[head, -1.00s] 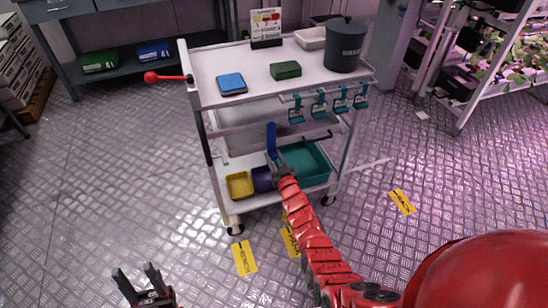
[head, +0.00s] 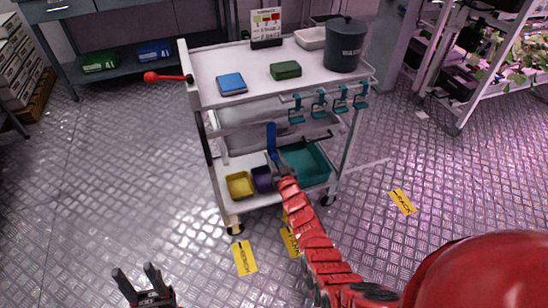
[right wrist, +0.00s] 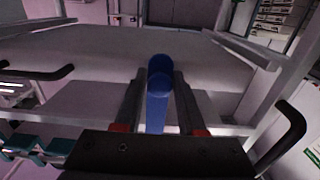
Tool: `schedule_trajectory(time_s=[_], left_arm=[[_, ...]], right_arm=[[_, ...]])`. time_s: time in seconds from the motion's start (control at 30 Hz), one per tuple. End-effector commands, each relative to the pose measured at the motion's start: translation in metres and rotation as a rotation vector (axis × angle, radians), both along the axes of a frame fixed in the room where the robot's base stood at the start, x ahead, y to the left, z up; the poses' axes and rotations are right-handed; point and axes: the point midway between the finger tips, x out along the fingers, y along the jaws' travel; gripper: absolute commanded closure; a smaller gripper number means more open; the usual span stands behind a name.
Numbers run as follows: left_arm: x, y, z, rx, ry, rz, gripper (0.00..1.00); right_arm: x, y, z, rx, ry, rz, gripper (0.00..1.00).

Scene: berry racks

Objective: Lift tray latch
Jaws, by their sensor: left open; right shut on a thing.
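A blue upright bar (head: 271,138), seemingly the tray latch, stands at the front of the white cart's middle level. In the right wrist view the blue bar (right wrist: 158,95) shows between my two dark fingers. My right gripper (head: 278,165) is shut on it, and the fingers hide part of its sides. The pale middle tray (head: 240,140) lies behind the bar. How the bar joins the tray cannot be seen. My left gripper (head: 137,278) is open and empty, low at the left above the floor, well away from the cart.
The cart top (head: 208,65) carries a blue box, a green box and a dark bucket (head: 345,47). Teal clips (head: 319,102) hang from its front edge. A yellow bin (head: 239,186), a purple bin and a teal bin (head: 312,165) sit below. The floor at left is clear.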

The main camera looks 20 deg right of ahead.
Motion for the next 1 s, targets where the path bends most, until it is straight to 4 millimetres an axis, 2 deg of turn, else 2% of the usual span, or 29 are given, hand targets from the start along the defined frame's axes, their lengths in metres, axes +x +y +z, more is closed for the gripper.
schedule_trajectory(time_s=[0.27,0.47,1.0], left_arm=[[0.000,0.000,0.003,0.000,0.000,0.000,0.50],[0.000,0.000,0.012,0.000,0.000,0.000,0.50],[0.000,0.000,0.057,0.000,0.000,0.000,0.50]], right_arm=[[0.000,0.004,0.000,0.030,0.002,0.000,1.00],[-0.001,0.016,0.002,0.126,0.007,0.000,1.00],[-0.003,0.073,0.026,0.614,0.027,0.000,1.00]])
